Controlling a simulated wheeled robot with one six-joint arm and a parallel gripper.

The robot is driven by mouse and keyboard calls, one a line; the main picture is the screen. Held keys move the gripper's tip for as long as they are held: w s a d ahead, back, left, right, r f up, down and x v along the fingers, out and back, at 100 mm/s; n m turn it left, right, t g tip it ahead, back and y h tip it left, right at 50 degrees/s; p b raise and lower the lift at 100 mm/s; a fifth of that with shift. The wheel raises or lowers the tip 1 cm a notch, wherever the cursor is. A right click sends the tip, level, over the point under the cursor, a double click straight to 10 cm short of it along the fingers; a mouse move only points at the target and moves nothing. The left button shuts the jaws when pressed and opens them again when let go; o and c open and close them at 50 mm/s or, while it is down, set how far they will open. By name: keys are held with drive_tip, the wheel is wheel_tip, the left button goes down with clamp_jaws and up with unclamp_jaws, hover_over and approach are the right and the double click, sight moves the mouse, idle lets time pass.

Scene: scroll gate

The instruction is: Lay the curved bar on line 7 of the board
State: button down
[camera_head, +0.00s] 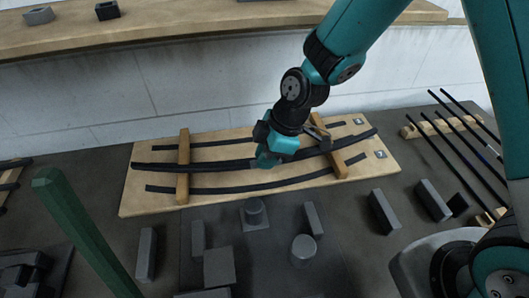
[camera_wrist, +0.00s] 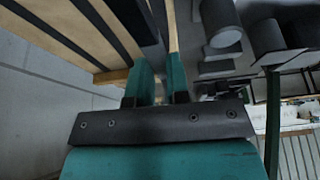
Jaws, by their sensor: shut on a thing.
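The wooden board (camera_head: 128,205) lies on the dark floor by the pale wall, with dark curved strips along it and two wooden crosspieces, a left one (camera_head: 183,145) and a right one (camera_head: 339,165). A long dark curved bar (camera_head: 225,164) runs lengthwise over the middle of the board, its ends reaching near both board ends. My gripper (camera_head: 266,160) is shut on this bar near its middle. In the wrist view my teal fingers (camera_wrist: 162,88) stand close together, with the board's edge at upper left. I cannot tell whether the bar touches the board. No line numbers are readable.
Several grey blocks and cylinders (camera_head: 303,250) stand in front of the board. A rack of thin dark rods (camera_head: 455,135) is at right. A green post (camera_head: 85,230) rises at front left. A wooden shelf (camera_head: 200,30) runs along the wall behind.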

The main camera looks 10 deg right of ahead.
drive_tip(key=shift+a+f+b, duration=0.1)
drive_tip(key=shift+f+b, duration=1.55)
drive_tip(key=shift+f, duration=0.75)
drive_tip(key=shift+s+f+b, duration=0.1)
drive_tip(key=shift+f+b, duration=0.15)
drive_tip(key=shift+b, duration=0.05)
drive_tip(key=c, duration=1.1)
unclamp_jaws()
drive_tip(key=shift+o, duration=0.4)
drive_tip(key=shift+s, duration=0.1)
drive_tip(key=v, duration=1.7)
drive_tip(key=shift+r+b, duration=0.25)
drive_tip(key=shift+b, duration=0.15)
